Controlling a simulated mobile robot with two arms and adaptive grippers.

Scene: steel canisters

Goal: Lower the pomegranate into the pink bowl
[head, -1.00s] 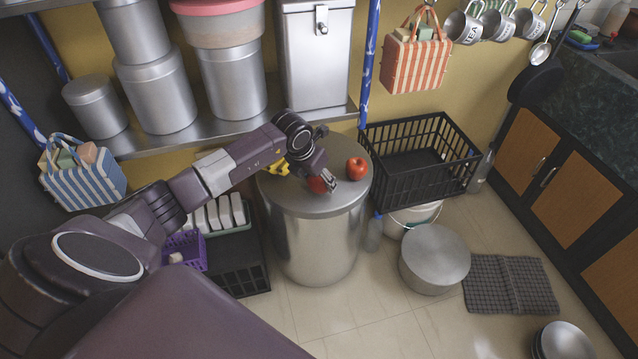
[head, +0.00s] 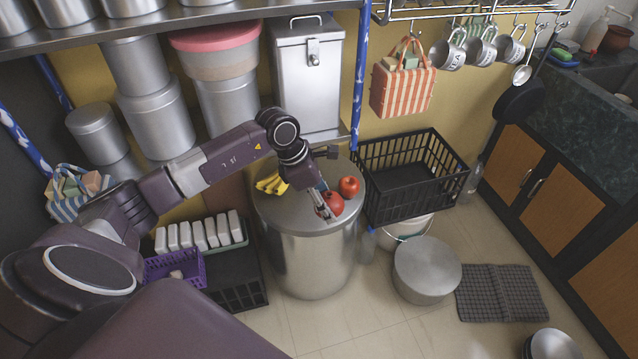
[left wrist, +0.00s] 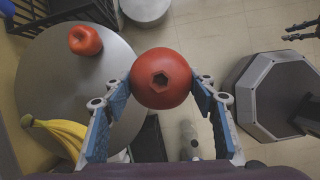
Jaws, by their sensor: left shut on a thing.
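My left gripper (head: 327,203) is shut on the red pomegranate (left wrist: 161,78). Its blue-padded fingers press on both sides, and the crown faces the wrist camera. In the head view the pomegranate (head: 334,204) shows near the front right part of the big steel canister's lid (head: 290,215), in front of an apple. In the left wrist view it overlaps the lid's edge and the floor; its exact height is hard to tell. Dark prongs at the upper right of the left wrist view may be my right gripper (left wrist: 301,31).
On the lid are a red apple (head: 349,186) and yellow bananas (head: 271,184). A black crate (head: 412,208) stands right of the canister. A purple basket (head: 174,268) and white blocks (head: 200,234) lie to the left.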

